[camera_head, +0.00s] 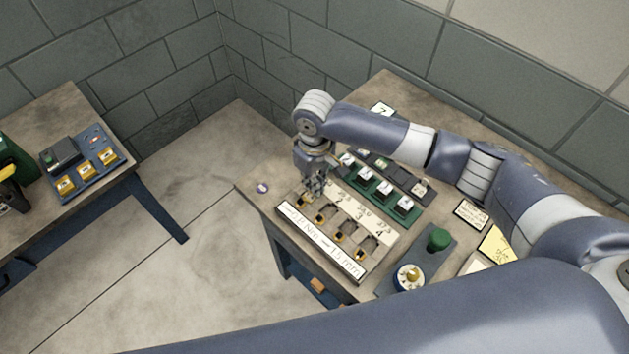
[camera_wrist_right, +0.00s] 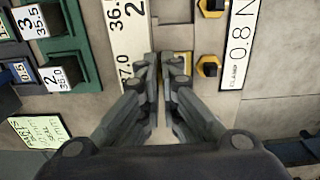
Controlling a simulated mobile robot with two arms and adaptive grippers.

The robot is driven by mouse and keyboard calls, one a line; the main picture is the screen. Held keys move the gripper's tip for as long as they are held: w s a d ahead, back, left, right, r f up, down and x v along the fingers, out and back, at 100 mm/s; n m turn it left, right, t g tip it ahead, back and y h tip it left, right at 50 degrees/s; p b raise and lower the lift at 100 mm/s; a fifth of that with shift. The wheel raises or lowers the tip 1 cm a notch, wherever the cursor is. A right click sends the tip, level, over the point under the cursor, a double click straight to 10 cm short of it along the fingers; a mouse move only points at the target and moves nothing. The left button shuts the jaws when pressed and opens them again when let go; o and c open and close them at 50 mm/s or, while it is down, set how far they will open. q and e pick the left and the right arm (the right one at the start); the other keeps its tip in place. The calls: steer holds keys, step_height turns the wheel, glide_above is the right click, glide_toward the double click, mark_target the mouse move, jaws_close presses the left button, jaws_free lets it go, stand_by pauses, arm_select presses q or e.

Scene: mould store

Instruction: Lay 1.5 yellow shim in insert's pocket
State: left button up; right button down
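A long fixture block (camera_head: 372,272) with a row of numbered pockets stands on the right bench. Several pockets have small yellow-and-black parts along the front; one yellow-and-black part (camera_wrist_right: 209,66) shows in the right wrist view. My right gripper (camera_head: 317,190) points down over the left end of this row. No separate 1.5 shim is identifiable. My left gripper is out of view.
A green rack (camera_head: 398,219) of dark labelled blocks stands behind the fixture. A green knob (camera_head: 438,239) and a round dial (camera_head: 408,277) stand to its right. A blue tray (camera_head: 88,186) with yellow pieces is on the left table. Floor separates the tables.

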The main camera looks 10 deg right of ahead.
steer(key=shift+p, duration=0.45)
steer(key=shift+f, duration=0.25)
stand_by(0.7)
steer(key=shift+r+p, duration=0.25)
steer(key=shift+p, duration=0.45)
steer(key=shift+p, duration=0.45)
stand_by(0.7)
steer(key=shift+f, duration=0.25)
stand_by(0.4)
steer(key=shift+r+p, duration=0.3)
steer(key=shift+p, duration=0.35)
steer(key=shift+p, duration=0.4)
stand_by(0.7)
steer(key=c, duration=1.7)
jaws_free()
